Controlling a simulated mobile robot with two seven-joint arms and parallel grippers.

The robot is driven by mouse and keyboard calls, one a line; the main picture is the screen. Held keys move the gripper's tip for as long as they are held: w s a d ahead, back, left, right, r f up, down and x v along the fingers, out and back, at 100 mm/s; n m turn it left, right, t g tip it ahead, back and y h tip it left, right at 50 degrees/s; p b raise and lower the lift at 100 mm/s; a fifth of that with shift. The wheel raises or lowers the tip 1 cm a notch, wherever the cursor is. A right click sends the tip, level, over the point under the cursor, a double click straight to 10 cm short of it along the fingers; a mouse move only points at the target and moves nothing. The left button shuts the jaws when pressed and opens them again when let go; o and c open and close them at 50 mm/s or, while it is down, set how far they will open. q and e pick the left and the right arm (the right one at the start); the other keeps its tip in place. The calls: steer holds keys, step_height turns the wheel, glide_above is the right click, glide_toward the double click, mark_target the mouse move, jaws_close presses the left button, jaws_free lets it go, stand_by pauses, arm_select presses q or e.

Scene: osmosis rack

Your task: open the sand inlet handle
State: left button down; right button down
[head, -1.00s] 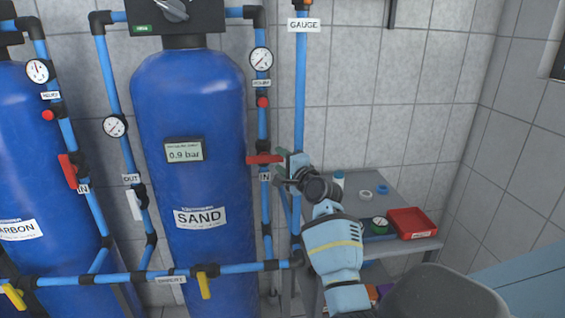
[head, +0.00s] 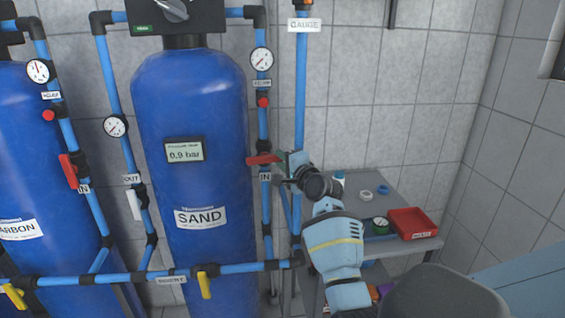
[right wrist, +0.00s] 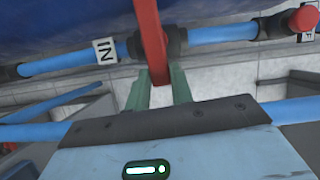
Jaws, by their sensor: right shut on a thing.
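The sand inlet handle (head: 262,160) is a red lever on the blue IN pipe, just right of the blue SAND tank (head: 190,115). In the head view it lies crosswise to the upright pipe. My right gripper (head: 283,162) reaches it from the right and is shut on its right end. In the right wrist view the red handle (right wrist: 151,40) comes down between the two greenish fingers of the right gripper (right wrist: 157,90), below the black valve joint. The handle's gripped tip is partly hidden by the gripper. My left gripper is not in view.
A grey table (head: 365,180) with a red tray (head: 412,223) and small rings stands behind my right arm. The GAUGE pipe (head: 300,90) runs upright close to the gripper. Another red handle (head: 68,171) is on the CARBON tank's IN pipe. Yellow handles are on the lower pipe.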

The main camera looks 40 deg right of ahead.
steer(key=a+r+n+g+h, duration=0.1)
steer(key=n, duration=0.2)
steer(key=w+a+r+n+g+h, duration=0.1)
steer(key=r+n+g, duration=0.1)
steer(key=n, duration=0.2)
steer(key=a+r+n+g+h, duration=0.1)
steer(key=n, duration=0.2)
steer(key=shift+w+r+g, duration=0.15)
steer(key=shift+w+g, duration=0.2)
steer(key=shift+g, duration=0.05)
steer(key=shift+w+a+n+g+h, duration=0.2)
steer(key=shift+a+n+g+h, duration=0.1)
steer(key=shift+n, duration=0.4)
steer(key=shift+w+a+n+g+h, duration=0.15)
steer(key=shift+a+n+g+h, duration=0.15)
steer(key=shift+n, duration=0.4)
steer(key=c, duration=1.2)
jaws_free()
steer(key=shift+r, duration=0.1)
